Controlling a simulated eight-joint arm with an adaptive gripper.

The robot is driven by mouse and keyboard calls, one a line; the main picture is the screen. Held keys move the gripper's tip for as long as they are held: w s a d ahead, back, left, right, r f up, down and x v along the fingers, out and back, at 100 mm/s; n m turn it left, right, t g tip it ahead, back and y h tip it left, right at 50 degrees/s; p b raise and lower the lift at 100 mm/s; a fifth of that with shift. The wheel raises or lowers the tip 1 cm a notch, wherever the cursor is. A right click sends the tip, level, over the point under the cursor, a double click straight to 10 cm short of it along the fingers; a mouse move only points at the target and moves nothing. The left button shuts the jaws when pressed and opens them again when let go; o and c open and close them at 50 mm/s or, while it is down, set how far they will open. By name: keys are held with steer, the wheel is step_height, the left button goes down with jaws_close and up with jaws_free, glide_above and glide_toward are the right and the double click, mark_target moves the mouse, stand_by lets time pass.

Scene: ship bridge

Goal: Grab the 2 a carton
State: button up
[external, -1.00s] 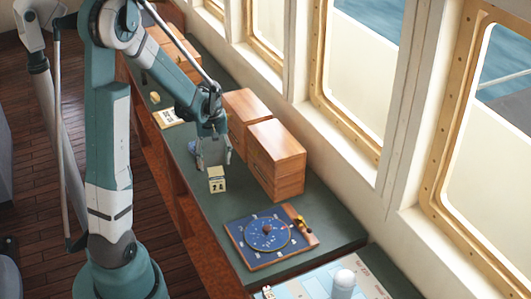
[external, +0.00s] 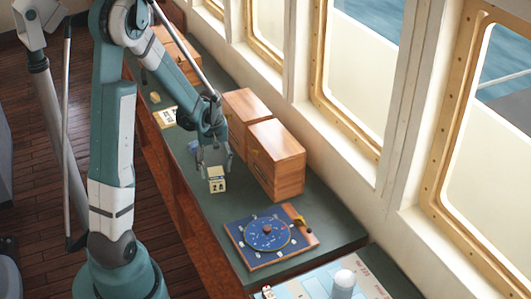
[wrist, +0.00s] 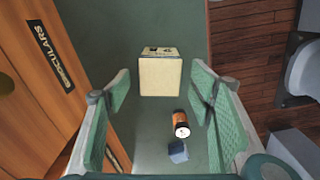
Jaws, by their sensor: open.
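The carton is a small cream block (external: 217,180) with dark characters like "2 8" on its front face, standing on the green countertop. In the wrist view the carton (wrist: 160,76) stands upright ahead of the fingertips, roughly centred between them. My gripper (external: 215,166) is open and empty, with its fingertips just above and behind the carton in the external view. In the wrist view my gripper (wrist: 160,90) shows its two green-padded fingers spread wide. I cannot tell whether a finger touches the carton.
Wooden cabinets (external: 276,160) stand close on the window side; one face reads "BINOCULARS" (wrist: 50,55). An orange-black cylinder (wrist: 181,124) and a blue-grey block (wrist: 178,151) lie between the fingers' lines. A blue dial board (external: 266,237) lies nearer the counter's end.

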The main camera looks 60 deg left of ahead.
steer(key=shift+f, duration=1.3)
steer(key=shift+c, duration=0.7)
steer(key=c, duration=1)
